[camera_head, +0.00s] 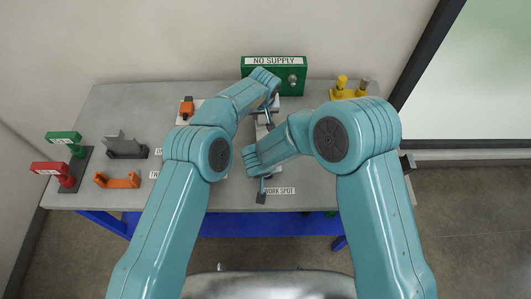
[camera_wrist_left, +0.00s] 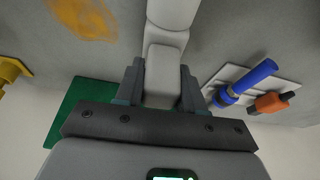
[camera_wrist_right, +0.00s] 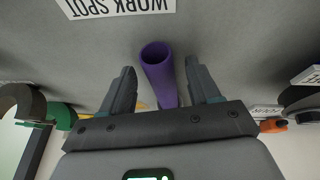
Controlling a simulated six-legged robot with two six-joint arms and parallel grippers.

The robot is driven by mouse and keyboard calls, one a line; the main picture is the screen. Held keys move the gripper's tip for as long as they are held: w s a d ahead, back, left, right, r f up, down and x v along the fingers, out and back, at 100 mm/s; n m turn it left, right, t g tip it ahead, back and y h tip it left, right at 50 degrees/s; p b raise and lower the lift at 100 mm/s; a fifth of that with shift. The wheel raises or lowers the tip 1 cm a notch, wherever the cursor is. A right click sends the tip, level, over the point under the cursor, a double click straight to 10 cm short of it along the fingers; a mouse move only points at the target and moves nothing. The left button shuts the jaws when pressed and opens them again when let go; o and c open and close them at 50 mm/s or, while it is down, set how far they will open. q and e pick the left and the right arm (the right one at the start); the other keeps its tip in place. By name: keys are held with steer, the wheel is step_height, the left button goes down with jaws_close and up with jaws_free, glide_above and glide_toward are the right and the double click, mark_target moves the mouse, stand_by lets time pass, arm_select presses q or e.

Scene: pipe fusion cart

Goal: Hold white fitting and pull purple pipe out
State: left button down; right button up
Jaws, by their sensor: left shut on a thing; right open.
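The white fitting (camera_wrist_left: 165,85) shows in the left wrist view, and my left gripper (camera_wrist_left: 160,68) is shut on it with a finger on each side. The purple pipe (camera_wrist_right: 158,70) shows in the right wrist view with its hollow open end visible. My right gripper (camera_wrist_right: 160,88) is open, with its fingers on either side of the pipe and gaps between. In the head view my arms hide most of the pipe and fitting. The joint between them cannot be made out.
A green NO SUPPLY box (camera_head: 292,77) stands at the table's back. A blue pipe (camera_wrist_left: 247,82) and an orange part (camera_wrist_left: 270,102) are by a white plate. Red (camera_head: 50,169) and green (camera_head: 63,137) stands, a grey bracket (camera_head: 125,147) and an orange bracket (camera_head: 118,181) are at left.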

jaws_close()
steer(key=shift+s+d, duration=0.15)
steer(key=shift+s, duration=1.5)
steer(key=shift+s+d, duration=0.1)
steer(key=shift+s, duration=1.5)
